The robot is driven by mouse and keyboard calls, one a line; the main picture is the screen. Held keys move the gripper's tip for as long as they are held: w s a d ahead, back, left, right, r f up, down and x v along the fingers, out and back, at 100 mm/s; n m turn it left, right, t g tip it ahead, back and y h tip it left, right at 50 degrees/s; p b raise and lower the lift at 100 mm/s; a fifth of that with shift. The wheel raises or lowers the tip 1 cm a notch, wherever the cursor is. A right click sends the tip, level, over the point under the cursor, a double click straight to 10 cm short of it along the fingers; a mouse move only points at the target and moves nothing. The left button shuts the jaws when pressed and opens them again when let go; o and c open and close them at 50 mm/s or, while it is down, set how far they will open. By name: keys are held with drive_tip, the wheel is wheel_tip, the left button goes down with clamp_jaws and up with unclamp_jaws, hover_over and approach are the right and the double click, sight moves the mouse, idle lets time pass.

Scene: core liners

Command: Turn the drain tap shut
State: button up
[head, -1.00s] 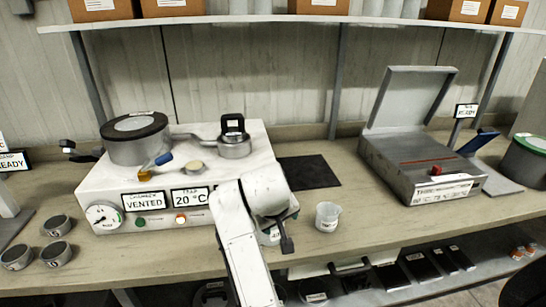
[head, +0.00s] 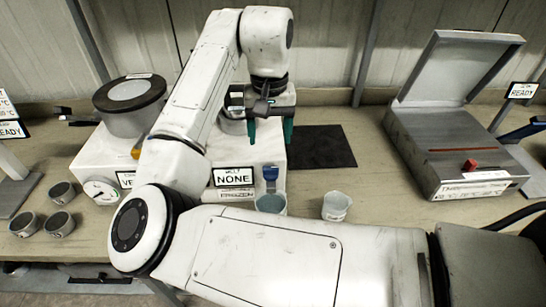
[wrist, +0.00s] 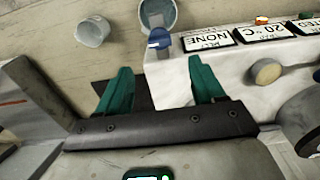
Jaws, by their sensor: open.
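The drain tap has a blue handle (head: 270,173) at the front right corner of the white machine (head: 247,165). In the wrist view the blue handle (wrist: 160,39) is beyond my fingertips, between them in the picture. A cup (head: 272,206) stands below the tap; its round rim shows in the wrist view (wrist: 158,14). My gripper (head: 270,138) has teal fingers pointing down, spread apart and empty. It is above the tap and apart from it. In the wrist view the gripper (wrist: 160,75) also shows nothing between its fingers.
A clear beaker (head: 337,206) stands right of the cup. A dark mat (head: 322,147) lies behind it. A grey box with a raised lid (head: 450,150) is at right. My arm hides much of the machine's front. A label reads "MELT NONE" (head: 233,176).

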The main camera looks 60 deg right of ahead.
sight(270, 167)
wheel_tip(270, 167, down, 10)
drive_tip(key=shift+f+p, duration=0.1)
drive_tip(key=shift+p, duration=0.3)
drive_tip(key=c, duration=1.1)
drive_tip(key=shift+o, duration=0.2)
